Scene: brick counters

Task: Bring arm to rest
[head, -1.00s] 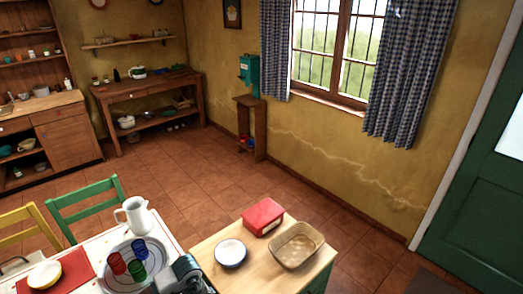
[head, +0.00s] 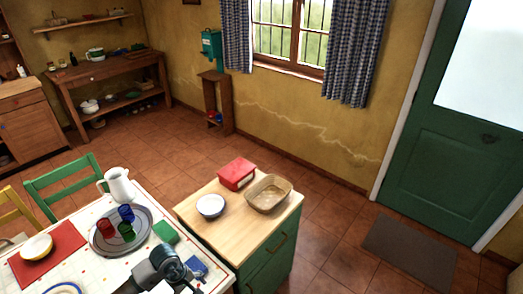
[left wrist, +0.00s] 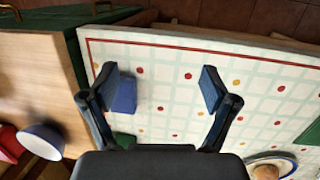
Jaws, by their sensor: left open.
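My left gripper (left wrist: 161,88) is open and empty in the left wrist view, above the checked tablecloth. In the head view my left arm's dark end (head: 168,265) is over the table's near edge. A blue block (left wrist: 125,96) lies on the cloth beyond the left finger, partly hidden by it. The same blue block is beside my arm in the head view, close to a green flat item (head: 166,232). My right gripper is in neither view.
The dining table (head: 130,253) holds a white pitcher (head: 118,186), a round tray (head: 97,243) with colored glasses, and a bowl on a red mat (head: 62,242). A wooden-topped counter (head: 190,205) beside it holds a bowl (head: 210,206), red box (head: 236,174) and basket (head: 268,195).

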